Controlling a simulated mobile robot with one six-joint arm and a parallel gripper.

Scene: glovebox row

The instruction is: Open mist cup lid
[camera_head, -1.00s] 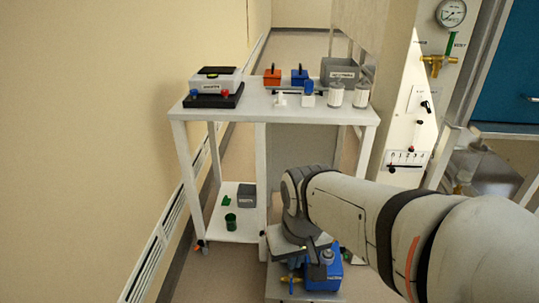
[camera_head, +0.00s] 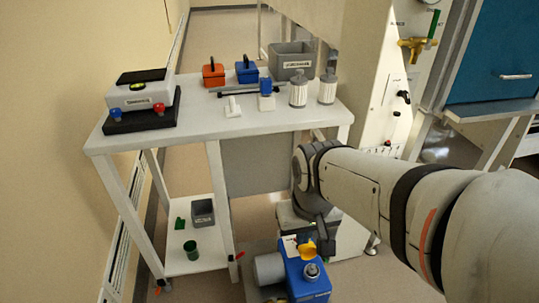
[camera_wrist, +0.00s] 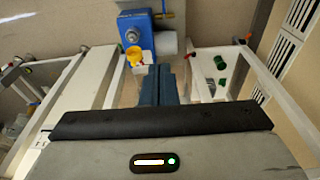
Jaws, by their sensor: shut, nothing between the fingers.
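A blue pump (camera_head: 303,278) with a grey cylindrical motor (camera_head: 269,268) stands low beside the white table. On its top is a round silver-grey cap (camera_head: 311,271), which looks like the mist cup lid and appears seated. A yellow piece (camera_head: 307,249) is beside it. In the wrist view the pump (camera_wrist: 128,24), the round cap (camera_wrist: 131,37) and the yellow piece (camera_wrist: 139,58) lie beyond my fingertips. My gripper (camera_wrist: 159,68) is shut and empty, apart from the cap. In the head view my arm's end is above and behind the pump; its fingertips are hard to make out.
The white table (camera_head: 200,135) holds a grey bin (camera_head: 291,66), an orange box (camera_head: 213,75), a blue box (camera_head: 246,72) and two white cylinders (camera_head: 298,89). A green cup (camera_head: 191,250) is on its lower shelf (camera_head: 180,265). A panel (camera_head: 385,90) stands right.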

